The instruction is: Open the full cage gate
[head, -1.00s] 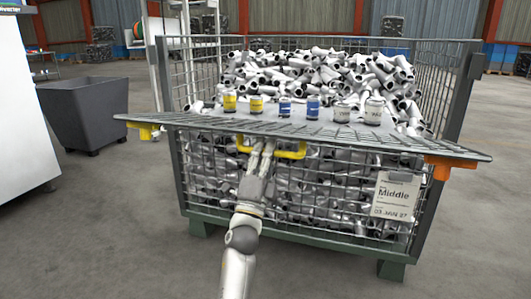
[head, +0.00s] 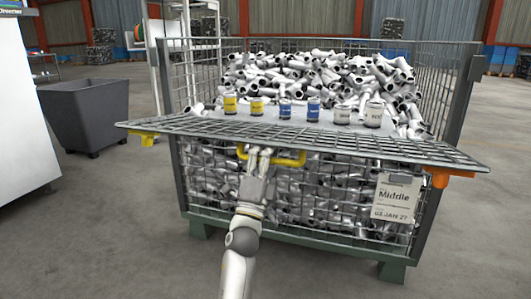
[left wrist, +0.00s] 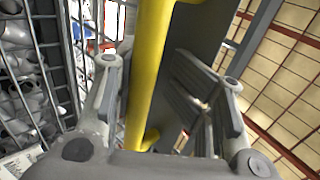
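The cage gate (head: 400,150) is a grey wire-mesh panel at the front of the full cage (head: 430,225). It is folded outward, close to level, with its free edge towards me. A yellow handle (head: 292,162) is under its front edge. My left gripper (head: 258,153) is at the left part of this handle. In the left wrist view the yellow bar (left wrist: 150,65) runs between the two fingers, with a visible gap to the right finger, so the gripper (left wrist: 165,85) looks open around it. My right gripper is not in view.
The cage is filled with grey metal pipe fittings (head: 300,70). Several small cans (head: 285,109) stand in a row behind the gate. A yellow part (head: 145,139) and an orange part (head: 447,178) are at the gate's corners. A dark bin (head: 85,115) stands left; the right floor is clear.

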